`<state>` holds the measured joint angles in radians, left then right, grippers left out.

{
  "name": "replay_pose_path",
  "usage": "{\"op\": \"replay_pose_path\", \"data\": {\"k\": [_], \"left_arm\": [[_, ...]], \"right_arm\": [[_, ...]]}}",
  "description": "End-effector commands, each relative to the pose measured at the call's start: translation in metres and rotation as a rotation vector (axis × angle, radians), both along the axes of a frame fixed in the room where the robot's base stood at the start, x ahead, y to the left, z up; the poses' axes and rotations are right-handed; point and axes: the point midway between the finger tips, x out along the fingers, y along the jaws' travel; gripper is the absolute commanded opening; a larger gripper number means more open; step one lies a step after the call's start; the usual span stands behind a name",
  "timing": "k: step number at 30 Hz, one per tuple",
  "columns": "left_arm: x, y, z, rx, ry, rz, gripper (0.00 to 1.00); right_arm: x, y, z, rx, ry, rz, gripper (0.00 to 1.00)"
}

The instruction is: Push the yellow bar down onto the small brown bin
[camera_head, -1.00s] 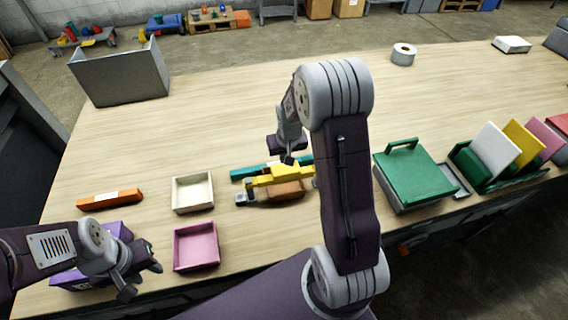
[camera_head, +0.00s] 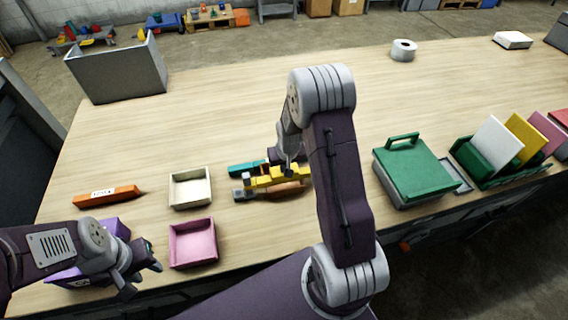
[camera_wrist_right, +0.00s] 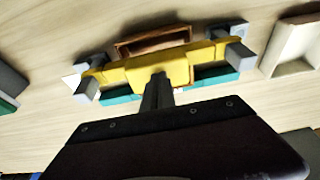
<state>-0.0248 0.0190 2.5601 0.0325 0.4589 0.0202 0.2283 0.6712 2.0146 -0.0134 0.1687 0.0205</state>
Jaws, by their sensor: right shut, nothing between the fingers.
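The yellow bar (camera_head: 262,181) lies across the small brown bin (camera_head: 289,193). In the right wrist view the yellow bar (camera_wrist_right: 118,70) spans the open top of the brown bin (camera_wrist_right: 150,43), with a grey block at each end. I cannot tell whether it rests fully on the rim. My right gripper (camera_head: 288,168) is shut and empty, its tips at the middle of the bar. In the right wrist view its fingers (camera_wrist_right: 157,88) overlap the bar's near edge and seem to touch it. My left gripper (camera_head: 142,279) is open and empty beside a purple box (camera_head: 72,277).
A teal piece (camera_head: 243,169) lies just behind the bar. A cream tray (camera_head: 190,203) and a pink tray (camera_head: 192,260) stand to the left, an orange bar (camera_head: 105,195) beyond. A green-lidded box (camera_head: 413,170) stands to the right.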

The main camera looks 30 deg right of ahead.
Motion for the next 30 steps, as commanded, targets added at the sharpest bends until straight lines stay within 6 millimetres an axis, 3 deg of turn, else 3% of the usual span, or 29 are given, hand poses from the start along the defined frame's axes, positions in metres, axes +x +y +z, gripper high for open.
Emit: {"op": "replay_pose_path", "data": {"k": [8,12,19,21,27,30], "left_arm": [[0.000,0.000,-0.002,0.000,0.000,0.000,0.36],[0.000,0.000,0.005,0.000,0.000,0.000,0.36],[0.000,0.000,0.046,0.000,0.000,0.000,0.36],[0.000,0.000,0.030,0.000,-0.001,0.000,0.36],[0.000,0.000,0.025,0.000,0.000,0.000,0.36],[0.000,0.000,0.024,0.000,0.000,0.000,0.36]], "right_arm": [[0.000,0.000,-0.003,0.000,0.001,0.000,0.00],[0.001,0.000,0.005,0.000,0.000,0.001,0.00],[0.008,0.000,0.052,0.000,-0.003,0.002,0.00],[0.003,0.001,0.060,-0.002,-0.009,0.002,0.00],[-0.012,0.005,0.109,-0.002,-0.009,0.002,0.00],[-0.016,0.006,0.125,-0.001,-0.007,0.002,0.00]]}}
